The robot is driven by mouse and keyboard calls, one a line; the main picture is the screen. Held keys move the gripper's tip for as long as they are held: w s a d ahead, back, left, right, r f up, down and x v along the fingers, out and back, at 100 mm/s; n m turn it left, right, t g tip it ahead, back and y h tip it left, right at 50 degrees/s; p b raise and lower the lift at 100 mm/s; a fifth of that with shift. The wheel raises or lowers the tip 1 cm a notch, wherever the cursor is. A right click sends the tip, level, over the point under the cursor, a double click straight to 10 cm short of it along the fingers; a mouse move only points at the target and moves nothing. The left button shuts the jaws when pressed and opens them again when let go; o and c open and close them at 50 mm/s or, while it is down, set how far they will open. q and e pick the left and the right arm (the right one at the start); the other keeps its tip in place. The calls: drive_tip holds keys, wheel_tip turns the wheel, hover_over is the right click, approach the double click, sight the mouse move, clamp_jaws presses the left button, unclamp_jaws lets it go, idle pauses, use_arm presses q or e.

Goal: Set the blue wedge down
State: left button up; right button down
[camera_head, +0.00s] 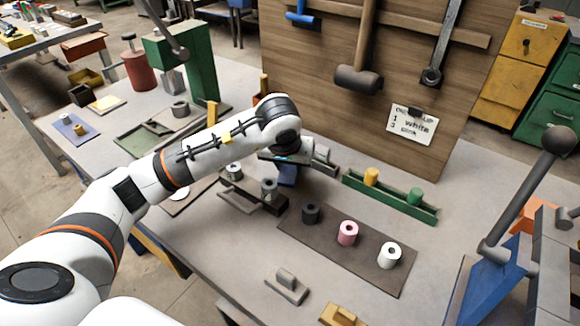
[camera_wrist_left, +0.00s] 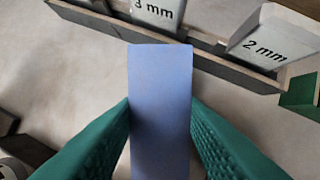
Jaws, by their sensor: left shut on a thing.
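The blue wedge (camera_head: 288,174) is held below my left wrist in the head view, partly hidden by the arm. In the left wrist view the blue wedge (camera_wrist_left: 160,105) stands out between the two green textured fingers of my left gripper (camera_wrist_left: 160,125). The fingers press on it from both sides. Grey table top shows around it. I cannot tell whether its lower end touches the table. My right gripper is not in view.
A rail (camera_wrist_left: 205,50) with blocks marked 3 mm (camera_wrist_left: 158,12) and 2 mm (camera_wrist_left: 266,46) lies beyond the wedge. A dark mat (camera_head: 325,252) with black, pink and white cylinders lies nearer. A green tray (camera_head: 392,200) holds yellow and green cylinders. A wooden tool board stands behind.

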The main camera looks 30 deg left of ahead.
use_arm(q)
drive_tip(key=shift+f, duration=0.65)
drive_tip(key=o, duration=0.5)
drive_tip(key=shift+f, duration=0.15)
drive_tip(key=o, duration=0.5)
